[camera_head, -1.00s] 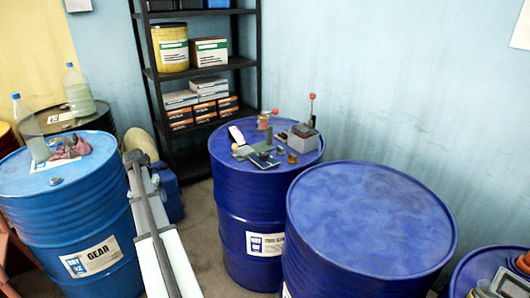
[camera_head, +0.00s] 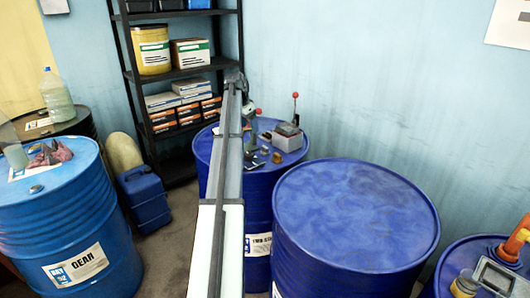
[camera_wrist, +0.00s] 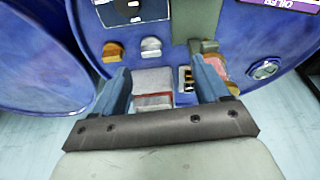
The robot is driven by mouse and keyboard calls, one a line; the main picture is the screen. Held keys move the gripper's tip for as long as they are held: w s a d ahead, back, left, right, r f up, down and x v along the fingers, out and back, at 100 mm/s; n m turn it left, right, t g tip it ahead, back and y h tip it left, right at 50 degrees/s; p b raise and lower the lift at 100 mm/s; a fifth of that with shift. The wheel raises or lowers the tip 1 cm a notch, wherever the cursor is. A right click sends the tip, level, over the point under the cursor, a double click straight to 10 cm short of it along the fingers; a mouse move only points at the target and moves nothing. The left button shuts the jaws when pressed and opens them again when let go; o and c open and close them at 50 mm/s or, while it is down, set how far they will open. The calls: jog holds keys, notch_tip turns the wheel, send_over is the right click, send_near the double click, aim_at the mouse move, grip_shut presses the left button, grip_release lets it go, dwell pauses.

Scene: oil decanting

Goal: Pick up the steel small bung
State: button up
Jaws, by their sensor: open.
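A small silver-grey bung (camera_wrist: 151,47) lies on the blue drum top in the wrist view, apparently the steel one. A brass-coloured bung (camera_wrist: 113,51) lies just left of it. My gripper (camera_wrist: 161,71) is open and empty, its two blue-grey fingers spread wide. The silver bung lies beyond the fingertips, between their lines and left of the middle. The fingers cannot be made out clearly there.
A grey box with a red-knobbed lever (camera_head: 288,135) stands on the same drum. A bare-topped blue drum (camera_head: 355,215) stands in front of it. A drum with a bottle and cloth (camera_head: 50,153) is at left. A shelf (camera_head: 185,70) stands behind.

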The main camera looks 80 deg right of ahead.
aim_at(265, 147)
jog(key=s+d+r, duration=0.1)
jog(key=s+r, duration=0.1)
jog(key=s, duration=0.2)
jog(key=shift+m, duration=0.4)
jog(key=x, duration=1.4)
jog(key=shift+w+a+f, duration=0.1)
jog(key=shift+w+a, duration=0.1)
jog(key=shift+w, duration=0.05)
jog(key=shift+c, duration=0.2)
jog(key=c, duration=1.1)
jog(key=shift+c, duration=0.2)
